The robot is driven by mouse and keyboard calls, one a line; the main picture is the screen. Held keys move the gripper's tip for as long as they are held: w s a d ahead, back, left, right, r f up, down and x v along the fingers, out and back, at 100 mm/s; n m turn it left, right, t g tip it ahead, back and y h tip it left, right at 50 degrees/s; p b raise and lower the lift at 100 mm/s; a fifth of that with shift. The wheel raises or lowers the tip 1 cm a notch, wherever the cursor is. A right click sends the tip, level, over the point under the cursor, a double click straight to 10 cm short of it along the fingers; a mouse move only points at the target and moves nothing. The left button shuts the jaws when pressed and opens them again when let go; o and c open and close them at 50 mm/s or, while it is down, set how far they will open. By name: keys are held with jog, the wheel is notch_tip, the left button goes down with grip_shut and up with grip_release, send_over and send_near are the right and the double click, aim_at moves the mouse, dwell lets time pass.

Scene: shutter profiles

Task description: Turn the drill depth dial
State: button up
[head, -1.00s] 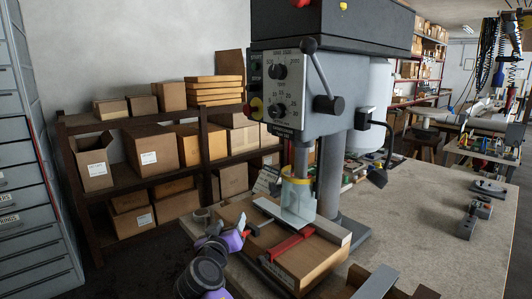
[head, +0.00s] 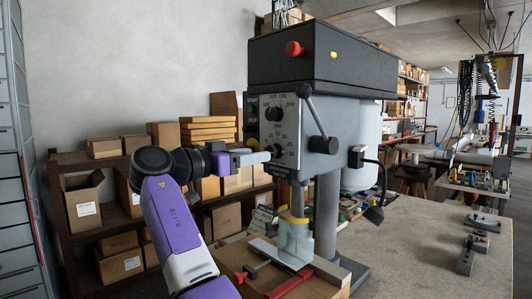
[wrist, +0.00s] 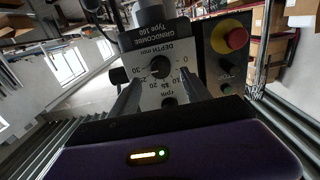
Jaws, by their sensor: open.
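The drill press (head: 340,130) stands on the workbench. Its front panel has two black knobs. The lower one in the head view is the depth dial (head: 278,151); it shows in the wrist view (wrist: 160,67) under the upside-down label "DEPTH mm". The rpm knob (head: 274,114) is above it; it also shows in the wrist view (wrist: 168,102). My gripper (head: 266,157) is open in front of the panel, level with the depth dial. In the wrist view my fingers (wrist: 162,82) point at the panel, one on each side of the dial's line. Whether they touch it cannot be told.
A red and yellow stop button (wrist: 236,38) sits beside the panel. A lever (head: 316,112) with a round knob stands at the panel's right. A glass guard (head: 296,242) and red clamp (head: 290,283) are below. Shelves with boxes (head: 90,208) stand behind.

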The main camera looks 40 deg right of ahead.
aim_at(273, 152)
jog(key=shift+w+d+p, duration=0.1)
jog(key=shift+d+p, duration=0.5)
jog(key=shift+d, duration=2.15)
grip_shut()
